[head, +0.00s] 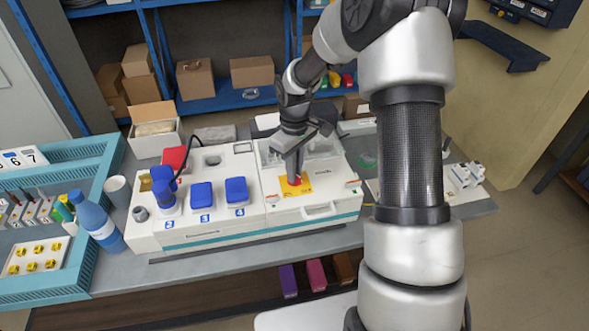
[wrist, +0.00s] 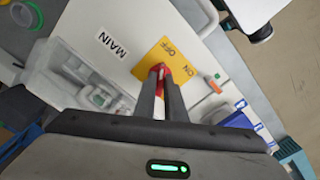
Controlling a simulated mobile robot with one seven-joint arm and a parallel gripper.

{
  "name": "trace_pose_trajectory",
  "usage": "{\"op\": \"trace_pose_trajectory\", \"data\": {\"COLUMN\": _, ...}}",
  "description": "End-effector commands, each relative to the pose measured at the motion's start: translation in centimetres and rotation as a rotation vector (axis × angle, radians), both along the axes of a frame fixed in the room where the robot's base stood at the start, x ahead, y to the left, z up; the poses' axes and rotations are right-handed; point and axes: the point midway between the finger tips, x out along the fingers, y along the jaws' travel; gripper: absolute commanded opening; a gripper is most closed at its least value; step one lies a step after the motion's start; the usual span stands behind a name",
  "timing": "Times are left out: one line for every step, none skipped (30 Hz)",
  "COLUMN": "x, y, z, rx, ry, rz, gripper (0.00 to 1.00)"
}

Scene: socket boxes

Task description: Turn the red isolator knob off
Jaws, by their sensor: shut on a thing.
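The red isolator knob (wrist: 162,70) sits on a yellow plate (wrist: 166,55) marked ON and OFF, beside a MAIN label (wrist: 112,46) in the wrist view. In the head view the yellow plate (head: 296,186) is on the white box's top, with a bit of red at the fingertips. My gripper (head: 294,181) points down at the plate. In the wrist view its fingers (wrist: 160,80) are close together with the red knob between their tips. The fingers cover part of the knob, so its exact angle is hard to tell.
Blue socket covers (head: 202,194) and a blue plug (head: 163,190) with a black cable are left of the plate. A clear-lidded section (head: 325,147) lies behind it. A blue bottle (head: 97,220) stands at the box's left end. A white handle (head: 319,211) is in front of the plate.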

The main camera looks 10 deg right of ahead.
Motion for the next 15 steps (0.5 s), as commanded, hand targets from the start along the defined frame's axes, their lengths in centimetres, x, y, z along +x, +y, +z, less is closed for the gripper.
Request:
{"op": "trace_pose_trajectory", "data": {"x": 0.11, "y": 0.01, "z": 0.14, "rx": 0.0, "ry": -0.004, "rz": 0.027, "gripper": 0.0}}
{"op": "trace_pose_trajectory", "data": {"x": 0.11, "y": 0.01, "z": 0.14, "rx": 0.0, "ry": -0.004, "rz": 0.042, "gripper": 0.0}}
{"op": "trace_pose_trajectory", "data": {"x": 0.11, "y": -0.01, "z": 0.14, "rx": 0.0, "ry": -0.004, "rz": 0.062, "gripper": 0.0}}
{"op": "trace_pose_trajectory", "data": {"x": 0.11, "y": -0.02, "z": 0.14, "rx": 0.0, "ry": -0.004, "rz": 0.074, "gripper": 0.0}}
{"op": "trace_pose_trajectory", "data": {"x": 0.11, "y": -0.02, "z": 0.14, "rx": 0.0, "ry": -0.004, "rz": 0.086, "gripper": 0.0}}
{"op": "trace_pose_trajectory", "data": {"x": 0.11, "y": -0.02, "z": 0.14, "rx": 0.0, "ry": -0.004, "rz": 0.101, "gripper": 0.0}}
{"op": "trace_pose_trajectory", "data": {"x": 0.12, "y": -0.02, "z": 0.14, "rx": 0.0, "ry": -0.004, "rz": 0.11, "gripper": 0.0}}
{"op": "trace_pose_trajectory", "data": {"x": 0.12, "y": -0.02, "z": 0.14, "rx": 0.0, "ry": -0.004, "rz": 0.118, "gripper": 0.0}}
{"op": "trace_pose_trajectory", "data": {"x": 0.13, "y": -0.02, "z": 0.14, "rx": 0.0, "ry": -0.004, "rz": 0.129, "gripper": 0.0}}
{"op": "trace_pose_trajectory", "data": {"x": 0.13, "y": -0.02, "z": 0.13, "rx": 0.0, "ry": -0.004, "rz": 0.135, "gripper": 0.0}}
{"op": "trace_pose_trajectory", "data": {"x": 0.13, "y": -0.02, "z": 0.13, "rx": 0.0, "ry": -0.004, "rz": 0.14, "gripper": 0.0}}
{"op": "trace_pose_trajectory", "data": {"x": 0.13, "y": -0.02, "z": 0.13, "rx": 0.0, "ry": -0.004, "rz": 0.145, "gripper": 0.0}}
{"op": "trace_pose_trajectory", "data": {"x": 0.13, "y": -0.01, "z": 0.13, "rx": 0.0, "ry": -0.004, "rz": 0.149, "gripper": 0.0}}
{"op": "trace_pose_trajectory", "data": {"x": 0.13, "y": 0.0, "z": 0.13, "rx": 0.0, "ry": -0.004, "rz": 0.152, "gripper": 0.0}}
{"op": "trace_pose_trajectory", "data": {"x": 0.13, "y": -0.01, "z": 0.13, "rx": 0.0, "ry": -0.004, "rz": 0.155, "gripper": 0.0}}
